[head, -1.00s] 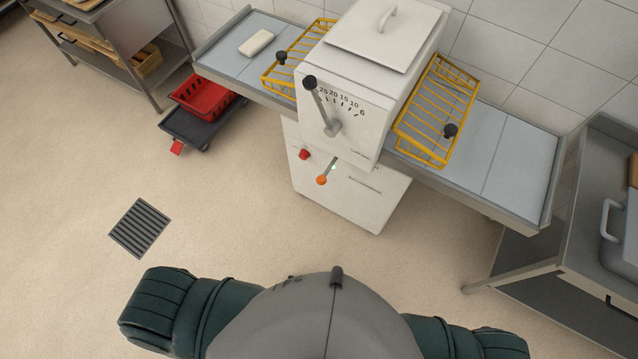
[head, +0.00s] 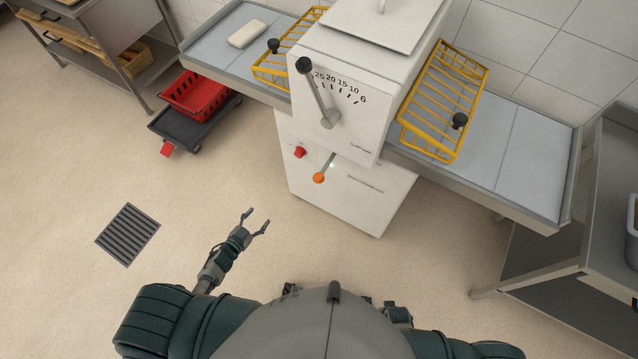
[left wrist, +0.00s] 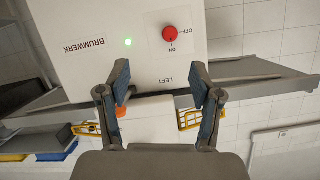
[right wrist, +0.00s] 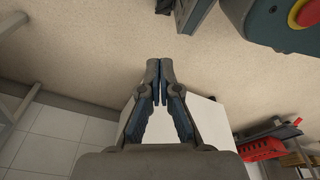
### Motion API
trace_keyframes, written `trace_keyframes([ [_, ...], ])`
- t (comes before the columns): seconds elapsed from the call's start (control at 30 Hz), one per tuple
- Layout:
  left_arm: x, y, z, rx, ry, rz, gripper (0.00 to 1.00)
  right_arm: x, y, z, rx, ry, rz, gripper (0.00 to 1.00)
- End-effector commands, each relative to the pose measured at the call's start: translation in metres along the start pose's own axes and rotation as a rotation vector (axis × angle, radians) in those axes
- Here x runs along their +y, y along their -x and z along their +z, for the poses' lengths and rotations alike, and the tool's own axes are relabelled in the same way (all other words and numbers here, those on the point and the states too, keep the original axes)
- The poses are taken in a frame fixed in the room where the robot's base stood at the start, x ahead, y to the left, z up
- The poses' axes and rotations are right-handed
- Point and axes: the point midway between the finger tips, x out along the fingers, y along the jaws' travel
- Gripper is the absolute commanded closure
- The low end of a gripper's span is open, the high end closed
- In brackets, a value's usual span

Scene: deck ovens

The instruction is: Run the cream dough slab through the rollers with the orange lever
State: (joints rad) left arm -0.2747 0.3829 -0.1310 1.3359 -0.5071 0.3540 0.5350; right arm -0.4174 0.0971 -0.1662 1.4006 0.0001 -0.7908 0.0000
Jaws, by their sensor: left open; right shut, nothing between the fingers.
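The cream dough slab (head: 247,33) lies on the left table (head: 213,53) of the white roller machine (head: 340,150), left of the left yellow guard. The orange lever (head: 318,178) sticks out of the machine's front below the dial. It also shows, partly hidden by a finger, in the left wrist view (left wrist: 121,111). My left gripper (head: 260,223) is open and empty, in front of the machine, below and left of the lever and apart from it. My right gripper (right wrist: 160,64) is shut and empty in the right wrist view; in the head view it is mostly hidden by my body.
A red knob (head: 299,152) sits left of the lever, and a green light (left wrist: 127,42) glows on the panel. Yellow guards (head: 443,100) flank the rollers. A red crate (head: 197,96) stands on a dolly at left. A steel table (head: 612,200) is at right. The floor in front is clear.

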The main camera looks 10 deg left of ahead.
Motion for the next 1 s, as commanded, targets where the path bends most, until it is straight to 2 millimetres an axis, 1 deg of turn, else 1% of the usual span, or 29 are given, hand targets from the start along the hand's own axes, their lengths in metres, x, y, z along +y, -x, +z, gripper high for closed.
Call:
trace_keyframes([
  [0.03, 0.000, -0.009, -0.027, 0.116, -0.050, 0.063, 0.35, 0.000, -0.003, -0.009, 0.007, -0.003, -0.001, 1.00],
  [0.1, 0.007, -0.010, -0.075, 0.253, -0.109, 0.160, 0.35, 0.000, 0.011, -0.023, 0.012, -0.006, -0.001, 1.00],
  [0.13, 0.011, -0.008, -0.091, 0.298, -0.131, 0.200, 0.35, 0.000, 0.016, -0.027, 0.013, -0.007, -0.001, 1.00],
  [0.2, 0.021, -0.002, -0.120, 0.375, -0.175, 0.279, 0.35, 0.001, 0.029, -0.035, 0.017, -0.009, 0.000, 1.00],
  [0.3, 0.032, 0.005, -0.145, 0.434, -0.215, 0.351, 0.35, 0.002, 0.041, -0.042, 0.020, -0.010, -0.001, 1.00],
  [0.37, 0.035, 0.007, -0.152, 0.449, -0.224, 0.371, 0.35, 0.002, 0.045, -0.043, 0.020, -0.011, -0.001, 1.00],
  [0.43, 0.038, 0.004, -0.158, 0.456, -0.228, 0.378, 0.35, 0.002, 0.048, -0.045, 0.022, -0.011, 0.000, 1.00],
  [0.57, 0.044, -0.013, -0.167, 0.458, -0.228, 0.375, 0.35, 0.002, 0.050, -0.045, 0.022, -0.011, 0.000, 1.00],
  [1.0, 0.085, -0.099, -0.204, 0.456, -0.223, 0.373, 0.35, 0.002, 0.056, -0.049, 0.025, -0.012, 0.001, 1.00],
])
